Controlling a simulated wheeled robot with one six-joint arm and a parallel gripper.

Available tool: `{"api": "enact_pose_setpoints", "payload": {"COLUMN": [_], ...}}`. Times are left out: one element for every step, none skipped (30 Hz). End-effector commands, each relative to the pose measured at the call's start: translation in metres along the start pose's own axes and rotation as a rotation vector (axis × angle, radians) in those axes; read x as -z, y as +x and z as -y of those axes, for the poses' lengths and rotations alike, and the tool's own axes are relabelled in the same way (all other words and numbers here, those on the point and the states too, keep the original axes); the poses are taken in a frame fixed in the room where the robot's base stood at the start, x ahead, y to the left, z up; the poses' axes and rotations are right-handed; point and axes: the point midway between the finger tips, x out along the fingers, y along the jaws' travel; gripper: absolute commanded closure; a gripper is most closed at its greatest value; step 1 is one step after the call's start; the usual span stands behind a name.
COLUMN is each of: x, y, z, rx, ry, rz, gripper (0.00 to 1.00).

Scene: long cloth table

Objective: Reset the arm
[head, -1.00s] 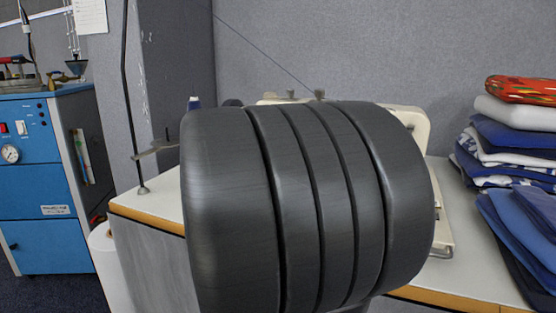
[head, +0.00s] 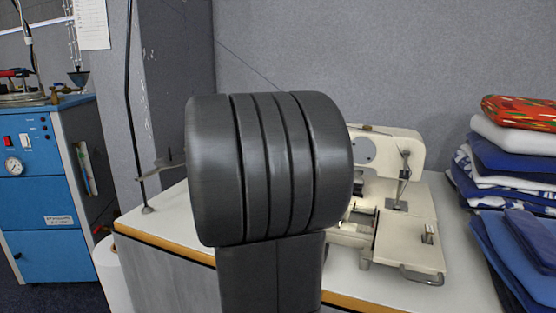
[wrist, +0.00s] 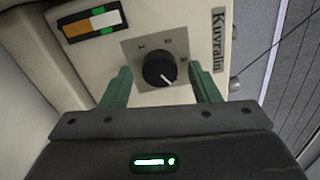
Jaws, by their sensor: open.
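In the wrist view my gripper (wrist: 162,84) is open, its two green fingers apart with nothing seen held between them. A black round knob (wrist: 160,70) on a grey square plate shows between and beyond the fingertips; I cannot tell the gap to it. It sits on a cream machine panel marked "Kuvralin". In the head view my dark arm link stands in the middle and hides my gripper and the left part of the cream sewing machine (head: 405,230).
The sewing machine stands on a white table (head: 455,285) with a wooden edge. Folded cloths (head: 515,160) are stacked at the right. A blue cabinet (head: 40,205) stands at the left, and a thin dark pole (head: 131,110) rises at the table's left corner. A grey wall is behind.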

Motion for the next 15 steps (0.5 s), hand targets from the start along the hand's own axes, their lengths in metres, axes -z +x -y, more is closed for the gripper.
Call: {"api": "enact_pose_setpoints", "payload": {"x": [-0.0007, -0.0006, -0.0005, -0.0005, -0.0005, -0.0005, -0.0005, -0.0005, -0.0006, -0.0006, -0.0005, -0.0004, -0.0005, -0.0005, -0.0006], "y": [0.0, 0.0, 0.0, 0.0, 0.0, 0.0, 0.0, 0.0, 0.0001, 0.0, 0.0, -0.0001, -0.0001, 0.0, 0.0], "z": [0.004, 0.0041, 0.0047, 0.0051, 0.0051, 0.0048, 0.0047, 0.0047, 0.005, 0.0053, 0.0052, 0.0048, 0.0045, 0.0042, 0.0038], "rx": [-0.002, -0.002, 0.0, 0.001, 0.001, 0.0, 0.001, 0.0, 0.002, 0.003, 0.003, 0.003, 0.003, 0.004, 0.004], "ry": [-0.061, -0.098, -0.147, -0.185, -0.221, -0.271, -0.308, -0.344, -0.391, -0.426, -0.458, -0.498, -0.527, -0.553, -0.583], "rz": [0.002, 0.002, 0.002, 0.003, 0.004, 0.005, 0.006, 0.007, 0.008, 0.008, 0.008, 0.009, 0.01, 0.011, 0.012], "gripper": [0.44, 0.44, 0.44, 0.44, 0.44, 0.44, 0.44, 0.44, 0.44, 0.44, 0.44, 0.44, 0.44, 0.44, 0.44]}}
